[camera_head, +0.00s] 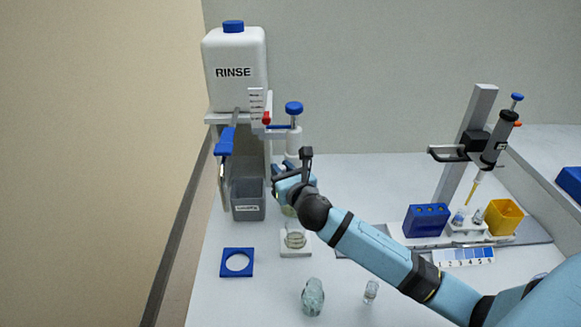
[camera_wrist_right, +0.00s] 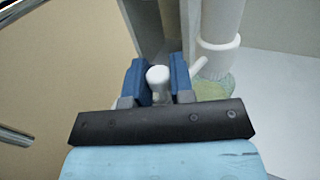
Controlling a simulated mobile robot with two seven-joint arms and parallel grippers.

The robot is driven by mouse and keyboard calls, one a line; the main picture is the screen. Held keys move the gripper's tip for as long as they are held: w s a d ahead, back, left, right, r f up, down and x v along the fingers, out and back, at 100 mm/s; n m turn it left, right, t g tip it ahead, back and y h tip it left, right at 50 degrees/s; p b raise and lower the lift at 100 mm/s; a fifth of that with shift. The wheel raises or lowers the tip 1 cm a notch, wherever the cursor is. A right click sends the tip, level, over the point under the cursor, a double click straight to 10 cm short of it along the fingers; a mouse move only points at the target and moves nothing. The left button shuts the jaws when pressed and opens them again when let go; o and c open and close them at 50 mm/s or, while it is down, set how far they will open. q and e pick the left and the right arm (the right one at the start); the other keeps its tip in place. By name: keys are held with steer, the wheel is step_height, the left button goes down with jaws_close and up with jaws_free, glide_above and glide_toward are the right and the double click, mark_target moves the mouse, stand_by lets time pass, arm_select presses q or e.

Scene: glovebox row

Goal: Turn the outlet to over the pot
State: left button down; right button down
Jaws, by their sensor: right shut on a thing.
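Whether this peg is part of the outlet cannot be told. A short white spout (camera_wrist_right: 199,66) sticks out beside the cylinder, which also shows there (camera_wrist_right: 219,50). My left gripper is not in view.
A grey bin (camera_head: 248,205) stands below. A pipette stand (camera_head: 468,145) is right.

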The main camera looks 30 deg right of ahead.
steer(key=w+m+g+h+p, duration=0.1)
steer(key=m+h, duration=0.1)
steer(key=h, duration=0.1)
steer(key=w+a+m+g+h+p, duration=0.1)
steer(key=w+m+h, duration=0.1)
steer(key=h, duration=0.1)
steer(key=w+a+m+g+h+p, duration=0.1)
steer(key=w+m+h, duration=0.1)
steer(key=h, duration=0.1)
steer(key=shift+w+a+g, duration=0.1)
steer(key=shift+g, duration=0.3)
steer(key=shift+m, duration=0.3)
steer(key=c, duration=1)
jaws_free()
steer(key=v, duration=1.3)
steer(key=shift+s+a+f, duration=0.1)
steer(key=shift+s+a, duration=0.1)
steer(key=shift+a, duration=0.15)
